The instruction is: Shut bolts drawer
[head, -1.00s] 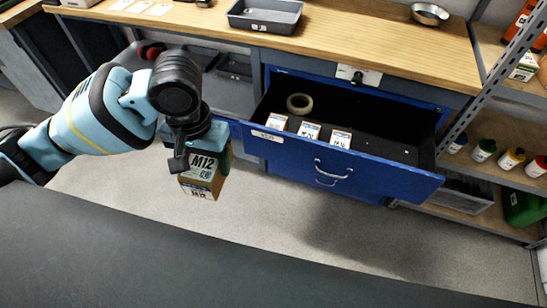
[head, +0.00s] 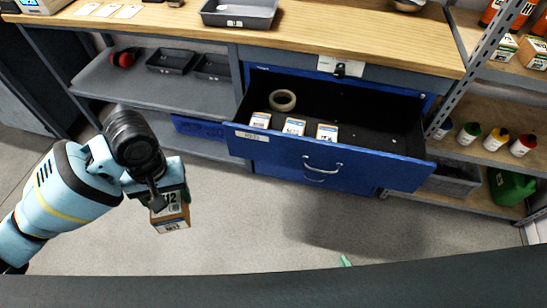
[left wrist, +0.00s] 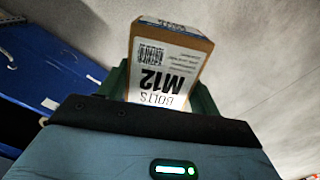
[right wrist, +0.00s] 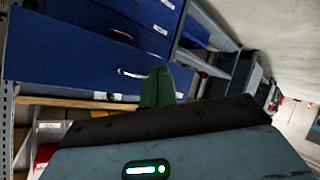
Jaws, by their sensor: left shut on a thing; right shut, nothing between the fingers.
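The blue drawer (head: 290,157) under the workbench stands open, pulled well out. Its front has a metal handle (head: 322,166) and a small label (head: 253,136) too blurred to read surely. Inside are three small boxes (head: 294,126) and a roll of tape (head: 282,100). My left gripper (head: 168,196) is shut on a box marked M12 bolts (head: 172,218), held over the floor left of the drawer. The box also shows in the left wrist view (left wrist: 168,60).
The wooden benchtop (head: 330,38) carries a grey tray (head: 240,13). A shelf (head: 155,85) at left holds trays and red ear defenders (head: 124,58). Shelving with bottles (head: 495,141) stands at right. A dark surface (head: 300,288) crosses the bottom. The floor before the drawer is clear.

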